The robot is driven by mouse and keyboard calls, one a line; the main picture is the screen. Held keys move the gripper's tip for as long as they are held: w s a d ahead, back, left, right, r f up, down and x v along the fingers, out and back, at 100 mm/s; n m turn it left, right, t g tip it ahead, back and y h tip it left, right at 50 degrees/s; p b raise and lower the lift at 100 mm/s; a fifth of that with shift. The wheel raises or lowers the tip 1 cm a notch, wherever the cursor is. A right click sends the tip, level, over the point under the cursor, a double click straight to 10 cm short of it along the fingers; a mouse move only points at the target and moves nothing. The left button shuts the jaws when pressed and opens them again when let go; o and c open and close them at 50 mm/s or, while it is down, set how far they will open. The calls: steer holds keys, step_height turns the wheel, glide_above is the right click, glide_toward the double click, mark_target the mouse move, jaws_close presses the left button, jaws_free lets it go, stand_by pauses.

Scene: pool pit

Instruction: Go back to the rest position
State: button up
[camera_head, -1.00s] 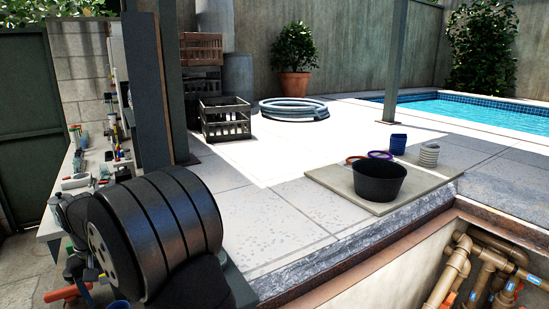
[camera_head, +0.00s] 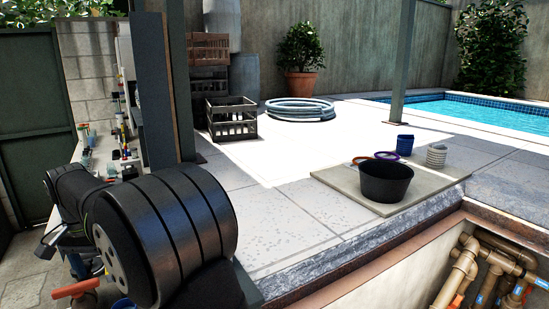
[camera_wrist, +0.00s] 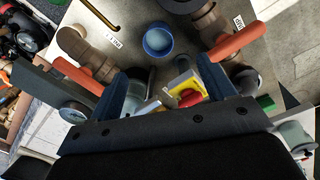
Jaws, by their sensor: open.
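My gripper (camera_wrist: 164,74) shows in the wrist view with its two dark blue fingers apart. I see nothing held between them. Beyond the fingertips is a blue round cup (camera_wrist: 158,40) on a grey surface. A yellow box with a red knob (camera_wrist: 188,97) shows between the fingers, close to the right one; I cannot tell whether they touch. In the head view my black arm fills the lower left and the gripper is mostly hidden behind it, low over the workbench side.
In the wrist view, red-orange handles on pipes stand left (camera_wrist: 85,78) and right (camera_wrist: 234,42) of the fingers. In the head view, a cluttered bench (camera_head: 131,170) lies by the wall. A black tub (camera_head: 385,181) stands on a slab (camera_head: 341,180); an open pit with pipes (camera_head: 463,270) is lower right.

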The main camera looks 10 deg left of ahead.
mark_target(113, 308)
steer(key=shift+m, duration=0.4)
step_height(113, 308, down, 13)
steer(key=shift+s+r, duration=0.1)
steer(key=shift+s, duration=0.05)
steer(key=shift+d+f, duration=0.3)
steer(key=shift+d, duration=0.75)
